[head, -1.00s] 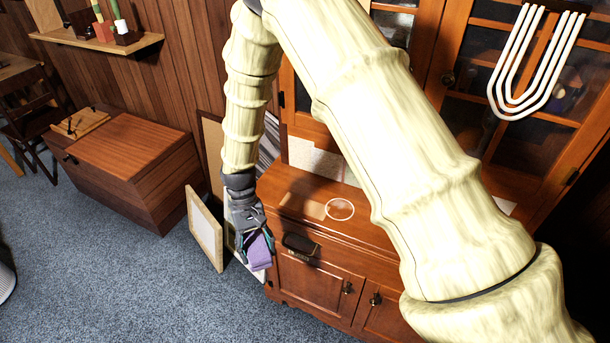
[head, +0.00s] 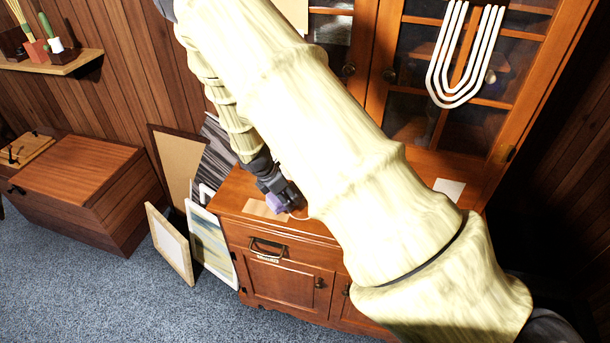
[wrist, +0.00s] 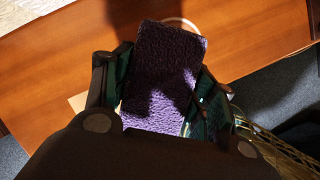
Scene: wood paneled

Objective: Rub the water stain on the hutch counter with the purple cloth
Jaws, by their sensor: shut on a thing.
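My gripper (head: 278,192) is shut on the purple cloth (head: 277,204), over the hutch counter (head: 234,190). In the wrist view, the fuzzy purple cloth (wrist: 163,70) sits between the two fingers of my gripper (wrist: 152,88), partly in dark shadow. The wooden counter (wrist: 60,85) lies below it. The water stain (wrist: 186,22) is a pale ring; its far arc shows just past the cloth's far edge, and the cloth hides the rest. I cannot tell whether the cloth touches the counter.
Glass hutch doors (head: 352,70) rise behind the counter. A paper (head: 449,188) lies on its right part. Framed pictures (head: 170,243) lean at the hutch's left side. A wooden chest (head: 85,180) stands farther left, with open blue carpet (head: 90,290) in front.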

